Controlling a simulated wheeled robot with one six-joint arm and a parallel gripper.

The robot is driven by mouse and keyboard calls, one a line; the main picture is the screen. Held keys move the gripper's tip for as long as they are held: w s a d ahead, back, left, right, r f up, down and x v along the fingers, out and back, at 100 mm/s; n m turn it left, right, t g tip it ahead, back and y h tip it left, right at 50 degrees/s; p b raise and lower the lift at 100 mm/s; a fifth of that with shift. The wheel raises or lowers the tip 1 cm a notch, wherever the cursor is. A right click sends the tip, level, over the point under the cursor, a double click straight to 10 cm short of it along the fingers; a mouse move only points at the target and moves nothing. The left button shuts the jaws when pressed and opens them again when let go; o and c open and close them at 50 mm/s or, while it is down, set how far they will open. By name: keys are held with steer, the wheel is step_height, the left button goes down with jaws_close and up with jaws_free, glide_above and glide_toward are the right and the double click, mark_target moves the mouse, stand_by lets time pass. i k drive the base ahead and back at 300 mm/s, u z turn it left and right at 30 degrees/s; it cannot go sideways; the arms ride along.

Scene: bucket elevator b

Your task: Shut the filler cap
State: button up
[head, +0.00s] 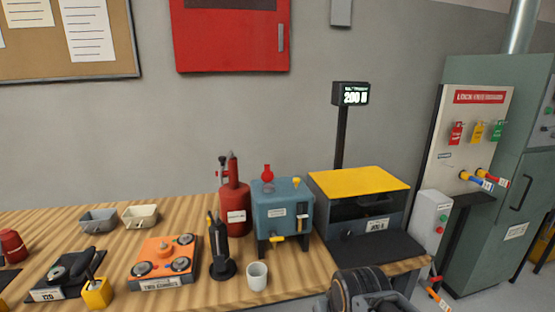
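A blue tank (284,215) stands on short legs on the wooden bench, with a white label and a yellow tap (278,239) low on its front. On its top are a red rounded piece (267,173) at the left and a small yellow piece (296,182) at the right. Either may belong to the filler; the cap is too small to tell apart, and so is whether it is open or shut. Part of my arm shows at the bottom edge, right of centre, in front of the bench. My gripper's fingers do not show.
A red bottle (235,205) and a black stand (221,255) are left of the tank. A white cup (257,276) is in front. A yellow-topped machine (360,180) with a display post (342,135) stands close at its right.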

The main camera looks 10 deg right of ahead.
mark_target(267, 176)
steer(key=u, duration=0.35)
steer(key=i, duration=0.95)
steer(key=u, duration=0.7)
